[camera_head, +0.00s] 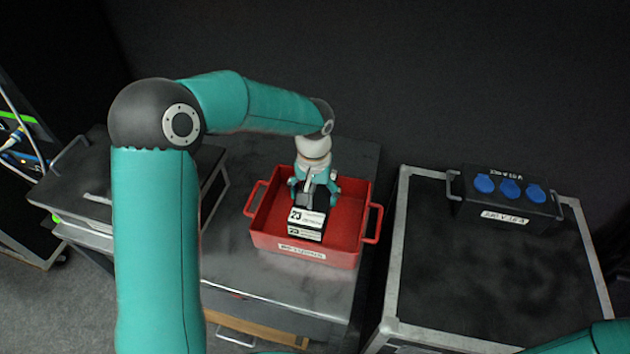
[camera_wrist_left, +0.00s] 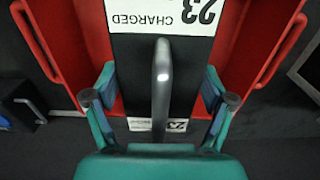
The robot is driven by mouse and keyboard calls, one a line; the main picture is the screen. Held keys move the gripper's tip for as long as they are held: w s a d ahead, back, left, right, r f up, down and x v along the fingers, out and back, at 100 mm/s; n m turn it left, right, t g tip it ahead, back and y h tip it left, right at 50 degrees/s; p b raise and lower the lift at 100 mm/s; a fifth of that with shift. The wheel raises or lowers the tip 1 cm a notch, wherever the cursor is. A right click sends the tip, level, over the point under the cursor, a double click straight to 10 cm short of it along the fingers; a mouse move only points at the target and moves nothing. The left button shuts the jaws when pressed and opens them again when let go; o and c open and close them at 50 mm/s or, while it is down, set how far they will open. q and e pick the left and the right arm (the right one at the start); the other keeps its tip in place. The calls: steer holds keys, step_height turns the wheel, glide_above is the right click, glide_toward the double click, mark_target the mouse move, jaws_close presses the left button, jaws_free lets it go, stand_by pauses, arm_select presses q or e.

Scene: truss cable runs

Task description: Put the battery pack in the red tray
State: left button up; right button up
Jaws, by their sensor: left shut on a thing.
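The battery pack (camera_head: 307,223) is a dark block with white labels reading 23. My left gripper (camera_head: 314,190) is shut on it, at or just over the red tray (camera_head: 345,207). In the left wrist view the battery pack (camera_wrist_left: 138,55) lies between the two fingers of my left gripper (camera_wrist_left: 160,98), with its grey handle (camera_wrist_left: 161,85) pointing toward the palm. The red tray (camera_wrist_left: 265,45) shows behind it on both sides. I cannot tell whether the pack touches the tray floor. My right gripper is not in view.
The red tray stands on a dark case top (camera_head: 345,160). To the right, a black case with metal edges (camera_head: 450,270) carries a power box with blue sockets (camera_head: 510,198). Another dark case (camera_head: 90,185) stands at the left, with cables (camera_head: 20,135) beyond it.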

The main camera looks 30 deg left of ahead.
mark_target(314, 206)
arm_select(q)
steer(key=shift+f, duration=2.2)
steer(key=o, duration=1.7)
steer(key=shift+f, duration=0.15)
steer(key=shift+r, duration=0.2)
step_height(314, 206, up, 12)
steer(key=shift+f, duration=0.1)
steer(key=shift+s, duration=0.1)
